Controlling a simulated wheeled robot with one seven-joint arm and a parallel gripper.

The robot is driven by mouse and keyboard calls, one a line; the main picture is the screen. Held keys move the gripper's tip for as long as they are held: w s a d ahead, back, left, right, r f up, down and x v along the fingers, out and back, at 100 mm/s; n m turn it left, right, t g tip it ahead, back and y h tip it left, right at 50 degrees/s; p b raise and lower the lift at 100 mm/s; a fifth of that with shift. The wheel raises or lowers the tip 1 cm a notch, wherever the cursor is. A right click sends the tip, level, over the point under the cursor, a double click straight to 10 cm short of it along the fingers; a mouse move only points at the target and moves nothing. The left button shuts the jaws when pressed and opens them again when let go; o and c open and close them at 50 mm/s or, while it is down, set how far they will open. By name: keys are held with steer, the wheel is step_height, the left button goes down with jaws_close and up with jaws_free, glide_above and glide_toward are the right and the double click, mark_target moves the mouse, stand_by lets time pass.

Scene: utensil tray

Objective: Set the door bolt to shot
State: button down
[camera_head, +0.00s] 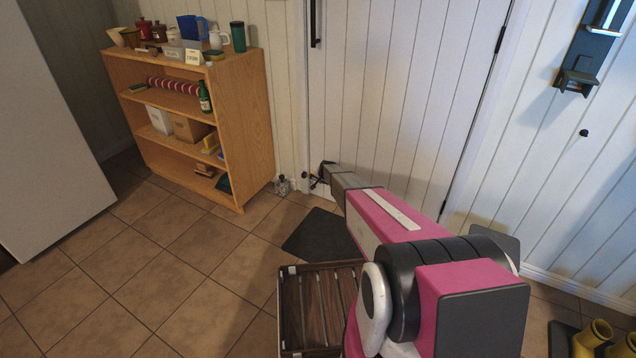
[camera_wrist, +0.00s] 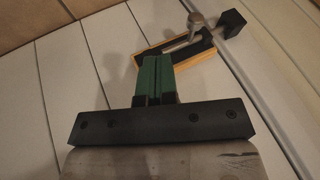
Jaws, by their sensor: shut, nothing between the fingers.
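The white plank door (camera_head: 400,90) stands behind my arm. In the wrist view the door bolt shows as a dark plate with an orange-yellow edge (camera_wrist: 208,58), a silver rod with a round knob (camera_wrist: 196,22) and a black block (camera_wrist: 232,23) at its right end. My gripper (camera_wrist: 154,60) has its green fingers together, with nothing between them. Their tips overlap the plate's left part in the picture; I cannot tell whether they touch. In the head view my gripper (camera_head: 325,169) is low at the door's left edge and largely hides the bolt.
A wooden shelf (camera_head: 246,120) with mugs and boxes stands left of the door. A slatted wooden crate (camera_head: 283,315) and a dark mat (camera_head: 305,235) lie on the tiles below my arm. Yellow boots (camera_head: 597,335) stand at the lower right. The tiled floor at left is clear.

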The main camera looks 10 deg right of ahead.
steer(key=a+v, duration=0.1)
steer(key=v, duration=0.7)
steer(key=shift+d+r, duration=0.15)
steer(key=shift+d, duration=0.25)
steer(key=shift+s, duration=0.1)
steer(key=s+r+n+g, duration=0.2)
steer(key=s+r, duration=0.7)
steer(key=s, duration=0.8)
steer(key=s+r+n+g+h, duration=0.1)
steer(key=s+r+n+g, duration=0.1)
steer(key=s+r, duration=0.7)
steer(key=s+r+n+g, duration=0.2)
steer(key=s+r, duration=0.8)
steer(key=s, duration=1.6)
steer(key=shift+d+h, duration=0.3)
steer(key=shift+s, duration=0.1)
